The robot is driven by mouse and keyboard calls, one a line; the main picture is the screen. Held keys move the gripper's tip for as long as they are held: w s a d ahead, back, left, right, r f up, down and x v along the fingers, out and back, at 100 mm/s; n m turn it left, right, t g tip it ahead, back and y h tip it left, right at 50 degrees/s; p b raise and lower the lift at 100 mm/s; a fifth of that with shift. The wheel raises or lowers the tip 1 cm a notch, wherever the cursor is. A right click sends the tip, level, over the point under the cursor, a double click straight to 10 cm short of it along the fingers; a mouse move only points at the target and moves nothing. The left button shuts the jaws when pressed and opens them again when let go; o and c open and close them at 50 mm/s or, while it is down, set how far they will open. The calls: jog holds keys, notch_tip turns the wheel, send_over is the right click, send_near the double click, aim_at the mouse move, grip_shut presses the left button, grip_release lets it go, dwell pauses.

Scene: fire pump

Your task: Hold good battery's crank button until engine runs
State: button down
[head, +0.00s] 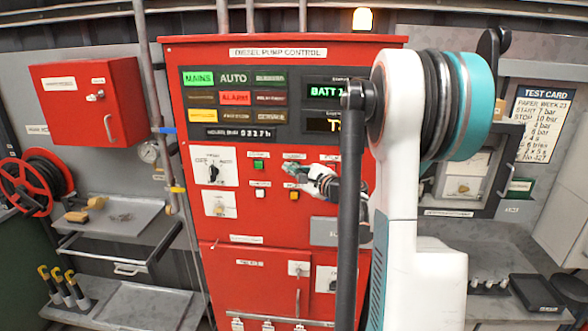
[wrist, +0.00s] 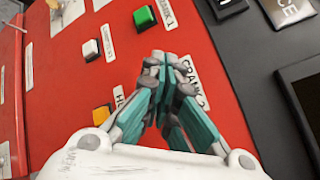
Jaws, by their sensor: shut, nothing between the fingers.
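The red diesel pump control cabinet (head: 270,225) stands in front of me. The green button (head: 258,165) labelled CRANK 1 is uncovered; it also shows in the wrist view (wrist: 145,17). The label CRANK 2 (wrist: 191,82) lies right beside my fingertips in the wrist view, and its button is hidden behind them. My gripper (head: 292,169) is shut and empty, its tips together at the panel in the wrist view (wrist: 157,62). I cannot tell whether they touch or press. The battery display (head: 327,91) reads BATT 1 at its start; my arm hides the rest.
Below the crank row are a white button (wrist: 92,50) and a yellow button (wrist: 103,115). A selector switch (head: 213,170) is on the left of the panel. MAINS (head: 199,78) is lit green and ALARM (head: 235,98) red. A test card (head: 541,123) hangs at right.

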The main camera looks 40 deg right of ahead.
jog(key=shift+w+d, duration=0.35)
jog(key=shift+d, duration=0.05)
dwell(2.1)
jog(key=shift+a, duration=0.1)
jog(key=shift+s+a+b, duration=0.35)
jog(key=shift+s+a, duration=0.3)
jog(key=s+a, duration=0.3)
jog(key=shift+s+a, duration=0.1)
jog(key=shift+a, duration=0.3)
dwell(0.3)
dwell(0.3)
